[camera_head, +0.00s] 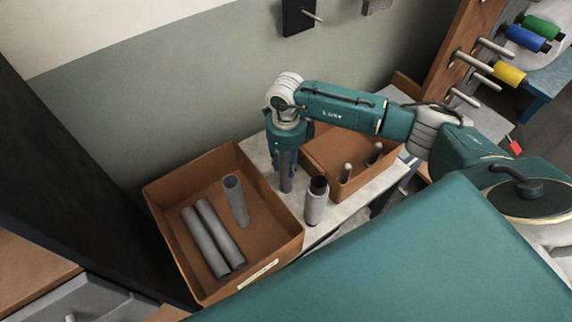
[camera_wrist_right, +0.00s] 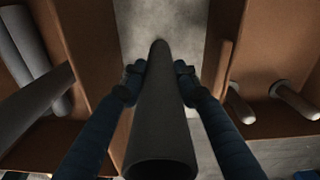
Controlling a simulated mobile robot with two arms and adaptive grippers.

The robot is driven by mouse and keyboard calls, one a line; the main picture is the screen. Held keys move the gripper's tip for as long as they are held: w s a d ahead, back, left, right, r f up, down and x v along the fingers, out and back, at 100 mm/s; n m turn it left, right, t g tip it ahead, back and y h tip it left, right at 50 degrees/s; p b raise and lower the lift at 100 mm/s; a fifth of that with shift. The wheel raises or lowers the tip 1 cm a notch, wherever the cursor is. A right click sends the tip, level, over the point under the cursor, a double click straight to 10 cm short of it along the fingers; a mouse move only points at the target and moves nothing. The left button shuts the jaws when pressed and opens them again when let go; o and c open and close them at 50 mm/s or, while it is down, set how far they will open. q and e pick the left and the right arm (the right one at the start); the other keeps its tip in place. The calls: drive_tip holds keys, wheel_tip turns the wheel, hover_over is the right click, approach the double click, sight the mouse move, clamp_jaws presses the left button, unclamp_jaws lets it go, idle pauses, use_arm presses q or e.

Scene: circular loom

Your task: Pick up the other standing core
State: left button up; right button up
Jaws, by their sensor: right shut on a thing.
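My right gripper (camera_head: 284,160) points down over the pale table strip between the two brown boxes. It is shut on a grey tube-shaped core (camera_head: 286,182), which hangs or stands upright; I cannot tell whether its lower end touches the table. In the right wrist view the two dark blue fingers (camera_wrist_right: 160,74) press on both sides of this core (camera_wrist_right: 160,125). Another grey core (camera_head: 315,206) with a dark upper end stands upright on the table, just right of the held one. My left gripper is not in view.
The left brown box (camera_head: 165,232) holds two grey cores (camera_head: 212,238) lying side by side and one more core (camera_head: 236,202) at an angle. The right brown box (camera_head: 330,142) has pale pegs (camera_head: 346,172) in it. Coloured spools (camera_head: 527,38) sit on the rack at right.

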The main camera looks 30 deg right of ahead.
wheel_tip(320, 180, up, 20)
drive_tip(key=b, duration=0.2)
drive_tip(key=shift+b, duration=0.4)
drive_tip(key=o, duration=0.4)
drive_tip(key=shift+f, duration=0.1)
clamp_jaws()
